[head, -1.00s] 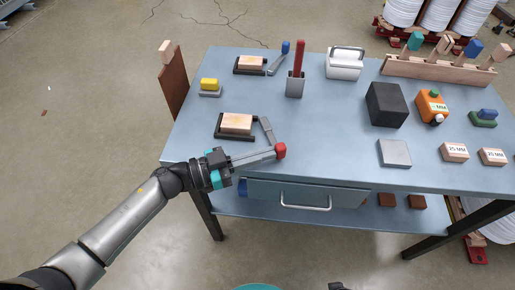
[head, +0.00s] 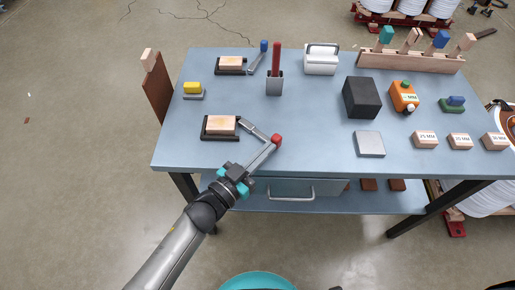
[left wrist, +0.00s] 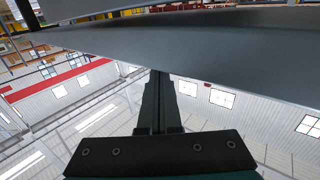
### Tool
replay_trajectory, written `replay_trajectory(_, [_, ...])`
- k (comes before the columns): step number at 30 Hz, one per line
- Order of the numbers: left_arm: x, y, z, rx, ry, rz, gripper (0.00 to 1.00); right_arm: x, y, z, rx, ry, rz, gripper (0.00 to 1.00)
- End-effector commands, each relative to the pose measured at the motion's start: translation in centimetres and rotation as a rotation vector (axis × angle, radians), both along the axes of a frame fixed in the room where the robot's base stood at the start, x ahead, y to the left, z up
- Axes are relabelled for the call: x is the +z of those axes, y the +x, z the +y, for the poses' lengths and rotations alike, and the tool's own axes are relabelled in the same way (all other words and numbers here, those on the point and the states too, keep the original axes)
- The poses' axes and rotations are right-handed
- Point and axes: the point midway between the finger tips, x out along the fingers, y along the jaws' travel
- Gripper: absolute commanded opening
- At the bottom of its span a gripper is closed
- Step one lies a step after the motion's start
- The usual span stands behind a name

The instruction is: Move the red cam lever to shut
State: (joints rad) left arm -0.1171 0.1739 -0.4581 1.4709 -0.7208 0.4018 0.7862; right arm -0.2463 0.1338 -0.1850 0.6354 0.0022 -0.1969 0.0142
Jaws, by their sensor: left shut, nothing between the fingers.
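The red cam lever (head: 277,139) is a grey arm with a red knob, at the front left clamp, which holds a pale wood block (head: 221,125) on a dark base. The arm slants right and toward the table's front from the base's right side. My left gripper (head: 272,147) is shut and empty, its long fingers reaching from the front edge up to the knob. The tips are right beside the knob; I cannot tell whether they touch it. In the left wrist view the closed fingers (left wrist: 158,100) point up below a grey surface. My right gripper is not visible.
A second clamp (head: 231,66) with a blue-knobbed lever (head: 263,47) stands behind. A grey holder with a red handle (head: 276,60), a yellow block (head: 193,88) and a black cube (head: 361,97) stand on the blue table (head: 310,150). The table is clear right of the knob.

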Motion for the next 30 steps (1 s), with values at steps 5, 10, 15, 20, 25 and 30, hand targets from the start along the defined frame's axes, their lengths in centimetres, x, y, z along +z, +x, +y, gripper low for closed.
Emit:
replay_trajectory(5, [0.1, 0.5, -1.5, 0.137, -0.011, 0.007, 0.00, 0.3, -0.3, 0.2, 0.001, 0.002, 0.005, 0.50])
replay_trajectory(10, [0.1, 1.4, -2.4, 0.146, -0.001, -0.001, 0.00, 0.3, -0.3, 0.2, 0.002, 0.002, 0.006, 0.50])
replay_trajectory(15, [0.1, 2.3, -3.5, 0.145, -0.001, -0.002, 0.00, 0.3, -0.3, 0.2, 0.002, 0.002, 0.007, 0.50])
replay_trajectory(20, [0.0, 3.1, -4.2, 0.145, -0.001, -0.001, 0.00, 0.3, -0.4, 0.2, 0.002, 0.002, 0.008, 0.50])
replay_trajectory(25, [0.0, 3.8, -4.8, 0.144, -0.001, -0.001, 0.00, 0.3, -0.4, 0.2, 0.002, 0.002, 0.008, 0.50])
replay_trajectory(30, [0.0, 4.2, -5.0, 0.144, 0.000, -0.001, 0.00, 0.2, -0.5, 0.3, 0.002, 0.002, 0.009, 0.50])
